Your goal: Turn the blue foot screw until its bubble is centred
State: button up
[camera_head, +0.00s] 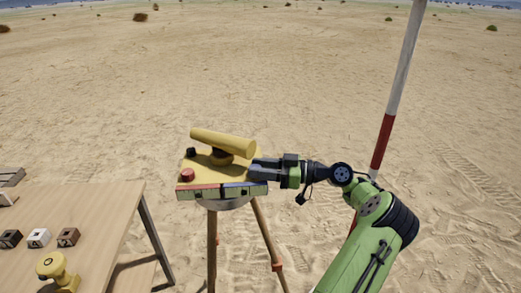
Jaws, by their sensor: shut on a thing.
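A yellow levelling instrument (222,142) sits on a yellow plate (214,172) on top of a tripod. A red screw (187,174) stands at the plate's front left and a black one (191,153) at its back left. My gripper (255,170) reaches in from the right and is shut at the plate's right side. Its fingers hide what they grip, by its place the blue foot screw. Red and blue strips run along the plate's front edge; I cannot make out a bubble at this size.
A wooden table (105,215) at left holds several small blocks (39,238) and a yellow knobbed object (56,268). A red and white pole (393,105) stands right, close behind my arm. The tripod legs (267,240) spread below the plate. Open sand lies behind.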

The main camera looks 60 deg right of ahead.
jog(key=y+p, duration=0.1)
jog(key=n+g+y+p, duration=0.1)
jog(key=n+y+p, duration=0.1)
jog(key=shift+w+d+r+g+p, duration=0.1)
jog(key=shift+d+r+g+p, duration=0.1)
jog(key=shift+d+g+p, duration=0.15)
jog(key=shift+w+f+n+g+y, duration=0.1)
jog(key=shift+f+n+g+y, duration=0.15)
jog(key=shift+n+g+y, duration=0.75)
jog(key=shift+n+g+y+b, duration=0.5)
jog(key=shift+g+b, duration=0.1)
jog(key=shift+g, duration=0.05)
jog(key=shift+n+g+y, duration=0.3)
jog(key=o, duration=1)
jog(key=shift+w, duration=0.1)
jog(key=shift+o, duration=0.2)
jog(key=shift+w+b, duration=0.1)
jog(key=shift+b, duration=0.3)
